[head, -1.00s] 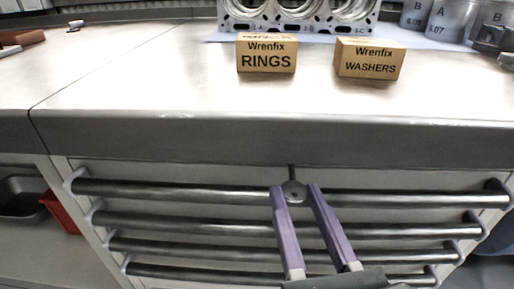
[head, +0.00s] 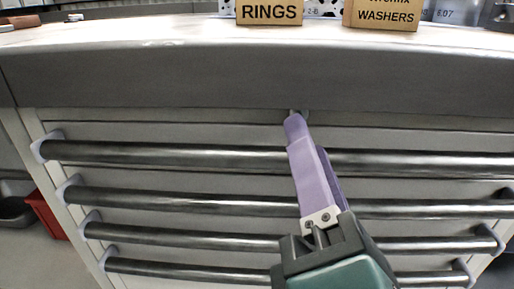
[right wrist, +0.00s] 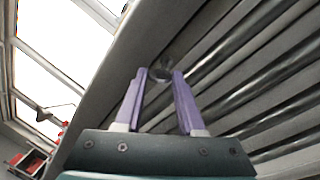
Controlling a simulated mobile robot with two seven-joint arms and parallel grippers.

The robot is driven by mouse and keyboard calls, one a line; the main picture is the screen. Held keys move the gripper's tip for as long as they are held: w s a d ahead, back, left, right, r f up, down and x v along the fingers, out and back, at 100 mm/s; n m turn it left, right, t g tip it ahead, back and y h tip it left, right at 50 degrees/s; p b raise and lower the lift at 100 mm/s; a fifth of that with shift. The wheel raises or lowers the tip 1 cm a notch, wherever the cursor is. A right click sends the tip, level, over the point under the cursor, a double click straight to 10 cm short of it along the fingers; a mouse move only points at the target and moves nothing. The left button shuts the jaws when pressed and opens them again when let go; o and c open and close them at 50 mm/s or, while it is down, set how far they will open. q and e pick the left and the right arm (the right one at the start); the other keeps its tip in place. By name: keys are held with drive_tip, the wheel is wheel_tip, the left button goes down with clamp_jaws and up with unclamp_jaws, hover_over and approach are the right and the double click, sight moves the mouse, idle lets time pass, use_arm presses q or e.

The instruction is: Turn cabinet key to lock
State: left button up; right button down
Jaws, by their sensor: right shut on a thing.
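The cabinet (head: 190,128) has its key at the top, just under the worktop edge. My right gripper (head: 295,118) reaches up to the key with its purple fingers, which overlap in the head view and hide most of it. In the right wrist view the fingertips of my right gripper (right wrist: 160,75) are shut on the small round grey key (right wrist: 160,72) at the cabinet front. The key's exact angle is hard to tell. My left gripper is not in view.
Several long metal bar handles (head: 180,153) run across the drawers below the key, close behind my right gripper. A rings box (head: 268,11) and a washers box (head: 382,15) stand on the worktop (head: 120,35) above. A red bin (head: 46,214) is at the lower left.

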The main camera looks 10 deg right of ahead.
drive_tip(key=shift+f+m+h+b, duration=0.1)
drive_tip(key=shift+m+h+b, duration=0.35)
drive_tip(key=shift+m+b, duration=0.95)
drive_tip(key=shift+m+h+b, duration=0.45)
drive_tip(key=shift+m+b, duration=0.5)
drive_tip(key=shift+m, duration=0.85)
drive_tip(key=c, duration=0.5)
unclamp_jaws()
